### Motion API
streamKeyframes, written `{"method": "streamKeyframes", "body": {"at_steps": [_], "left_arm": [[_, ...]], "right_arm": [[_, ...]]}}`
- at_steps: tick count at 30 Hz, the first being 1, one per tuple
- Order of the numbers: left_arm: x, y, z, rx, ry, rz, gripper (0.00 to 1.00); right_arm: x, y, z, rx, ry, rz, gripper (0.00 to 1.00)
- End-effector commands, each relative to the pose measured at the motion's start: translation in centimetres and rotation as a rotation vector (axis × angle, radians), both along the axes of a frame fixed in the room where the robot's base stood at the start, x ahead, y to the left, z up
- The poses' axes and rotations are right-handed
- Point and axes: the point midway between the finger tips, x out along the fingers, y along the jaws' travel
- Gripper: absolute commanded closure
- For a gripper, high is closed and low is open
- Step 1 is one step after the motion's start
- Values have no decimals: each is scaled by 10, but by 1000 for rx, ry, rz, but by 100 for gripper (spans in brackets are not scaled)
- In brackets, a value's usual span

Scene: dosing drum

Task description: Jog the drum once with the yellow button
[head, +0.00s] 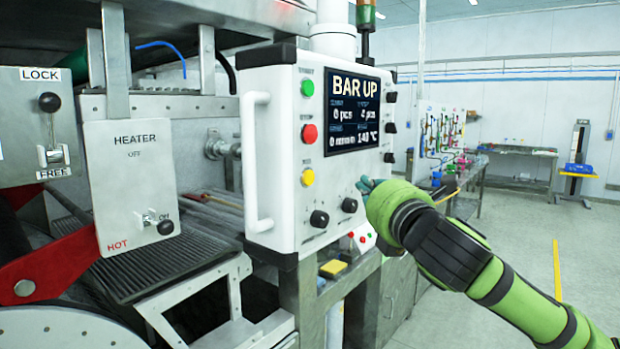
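The yellow button (308,177) sits on the white control panel (283,110), below a red button (309,133) and a green button (307,87). The panel's screen (354,108) reads "BAR UP". Part of a pale drum (70,332) shows at the bottom left. My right gripper (366,184) is at the panel's right edge, to the right of the yellow button and apart from it. Its fingers are small and seen edge-on, so I cannot tell whether they are open or shut. My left gripper is not in view.
Black knobs (319,219) and a white handle (256,160) stick out from the panel. A heater plate (131,188) reading "OFF" and a lock plate (42,125) stand at the left, near a red arm (50,268). Open floor lies at the right.

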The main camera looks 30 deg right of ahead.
Motion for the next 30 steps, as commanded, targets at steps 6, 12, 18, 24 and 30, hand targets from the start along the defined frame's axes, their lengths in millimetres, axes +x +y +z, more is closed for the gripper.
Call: {"method": "streamKeyframes", "body": {"at_steps": [6, 12, 18, 24, 30], "left_arm": [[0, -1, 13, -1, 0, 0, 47], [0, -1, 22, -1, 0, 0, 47], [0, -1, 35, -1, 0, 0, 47], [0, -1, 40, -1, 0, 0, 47], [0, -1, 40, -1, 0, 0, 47]], "right_arm": [[20, 9, 3, 5, 1, 4, 100], [47, 20, 2, 5, 1, 3, 100], [68, 29, 3, 3, 1, 2, 100], [78, 33, 1, 0, 0, 0, 100], [80, 33, 0, 0, 0, 0, 100]]}}
